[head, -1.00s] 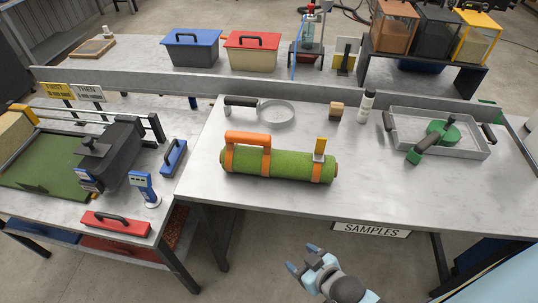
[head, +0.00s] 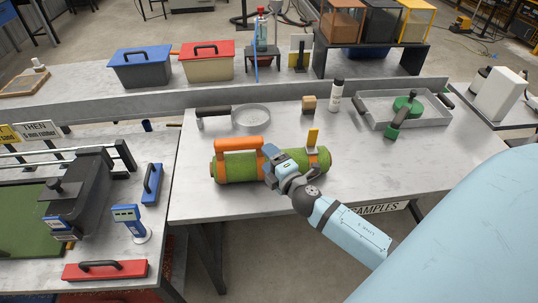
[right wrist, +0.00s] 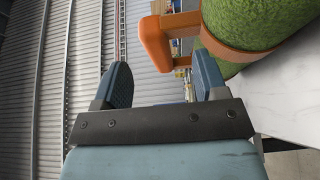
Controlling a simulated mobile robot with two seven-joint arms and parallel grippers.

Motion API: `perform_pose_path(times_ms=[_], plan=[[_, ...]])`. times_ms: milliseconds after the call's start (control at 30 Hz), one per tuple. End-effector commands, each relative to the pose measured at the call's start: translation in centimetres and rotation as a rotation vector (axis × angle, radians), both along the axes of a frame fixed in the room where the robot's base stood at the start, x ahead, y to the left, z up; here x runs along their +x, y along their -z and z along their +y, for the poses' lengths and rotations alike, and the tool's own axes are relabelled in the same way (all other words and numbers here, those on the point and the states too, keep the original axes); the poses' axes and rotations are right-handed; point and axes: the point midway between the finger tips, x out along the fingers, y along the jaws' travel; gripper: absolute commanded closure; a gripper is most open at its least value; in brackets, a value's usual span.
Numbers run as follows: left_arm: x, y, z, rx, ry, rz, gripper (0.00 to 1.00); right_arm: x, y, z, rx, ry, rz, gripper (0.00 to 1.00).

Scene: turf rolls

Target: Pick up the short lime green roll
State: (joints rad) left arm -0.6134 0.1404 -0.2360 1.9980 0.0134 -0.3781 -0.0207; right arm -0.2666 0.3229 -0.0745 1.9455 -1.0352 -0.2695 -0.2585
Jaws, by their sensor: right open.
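The short lime green roll (head: 232,168) lies on its side on the grey samples table (head: 220,206). It has orange bands, an orange handle (head: 240,146) on top towards its left and a yellow-tipped clip (head: 313,137) at its right. My right gripper (head: 272,160) is at the near side of the roll, just right of the handle, and hides part of the roll's middle. In the right wrist view my right gripper (right wrist: 165,85) is open with nothing between its fingers. The roll (right wrist: 235,22) and handle (right wrist: 154,42) show there beyond the right finger. My left gripper is not in view.
Behind the roll stand a round pan (head: 251,117), a wooden block (head: 309,103) and a white bottle (head: 335,96). A metal tray (head: 433,124) with a green tool (head: 404,106) is at the right. The table's near right part is clear.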

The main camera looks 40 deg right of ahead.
Motion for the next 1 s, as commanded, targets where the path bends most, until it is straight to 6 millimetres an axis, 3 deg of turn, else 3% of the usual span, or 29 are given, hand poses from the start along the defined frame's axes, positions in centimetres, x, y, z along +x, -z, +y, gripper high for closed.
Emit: perform_pose_path(times_ms=[600,867,900,1000], plan=[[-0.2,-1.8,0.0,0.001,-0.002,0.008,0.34,6.9,-0.8,0.5,0.004,0.000,0.001,0.34],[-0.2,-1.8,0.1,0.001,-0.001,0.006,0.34,7.3,-0.6,0.5,0.004,0.000,0.002,0.34],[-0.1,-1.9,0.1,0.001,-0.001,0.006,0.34,7.3,-0.6,0.5,0.004,0.000,0.002,0.36],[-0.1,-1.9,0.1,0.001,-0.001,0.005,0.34,7.3,-0.6,0.5,0.004,0.000,0.002,0.59]])
